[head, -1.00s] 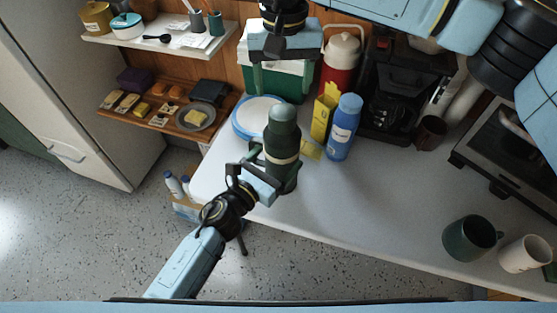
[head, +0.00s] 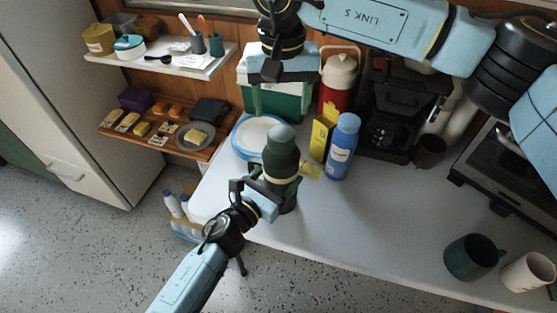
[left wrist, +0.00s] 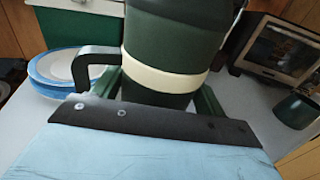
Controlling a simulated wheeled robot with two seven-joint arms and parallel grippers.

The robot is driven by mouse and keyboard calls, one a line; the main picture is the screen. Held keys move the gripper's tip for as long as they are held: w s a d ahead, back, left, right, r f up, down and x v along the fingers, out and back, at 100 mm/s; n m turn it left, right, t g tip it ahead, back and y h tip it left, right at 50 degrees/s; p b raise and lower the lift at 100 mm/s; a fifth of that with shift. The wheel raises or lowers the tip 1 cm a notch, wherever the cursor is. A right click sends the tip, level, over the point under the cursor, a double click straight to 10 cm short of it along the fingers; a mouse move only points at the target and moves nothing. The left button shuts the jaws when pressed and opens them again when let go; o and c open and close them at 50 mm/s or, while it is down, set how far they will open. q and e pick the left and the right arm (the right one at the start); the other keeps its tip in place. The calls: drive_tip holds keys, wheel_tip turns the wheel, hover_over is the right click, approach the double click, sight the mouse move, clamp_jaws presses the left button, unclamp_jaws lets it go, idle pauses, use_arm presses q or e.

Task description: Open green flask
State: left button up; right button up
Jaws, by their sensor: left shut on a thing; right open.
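My left gripper (head: 276,190) is shut on the flask's body from the front left. In the left wrist view the flask (left wrist: 175,45) fills the middle, with a cream band and a dark handle at its left; its top is cut off. My right gripper (head: 281,92) is open and empty, pointing down above and behind the flask, in front of the green and white cooler (head: 305,98).
Blue-rimmed plates (head: 255,133) lie behind the flask to the left. A blue bottle (head: 342,148), a yellow box (head: 321,135) and a red jug (head: 339,78) stand to its right. A green mug (head: 470,258) and a white mug (head: 527,272) stand at the right. The table's middle right is clear.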

sight(281, 133)
drive_tip(key=m, duration=1.2)
drive_tip(key=shift+m, duration=0.3)
drive_tip(key=m, duration=0.3)
drive_tip(key=shift+m, duration=0.3)
drive_tip(key=m, duration=0.3)
drive_tip(key=shift+m, duration=0.4)
drive_tip(key=m, duration=1)
drive_tip(key=shift+m, duration=0.4)
drive_tip(key=m, duration=1.2)
drive_tip(key=shift+m, duration=0.3)
drive_tip(key=m, duration=0.5)
drive_tip(key=shift+f+m, duration=0.15)
drive_tip(key=shift+m, duration=0.25)
wheel_tip(281, 133, down, 8)
drive_tip(key=shift+r, duration=0.15)
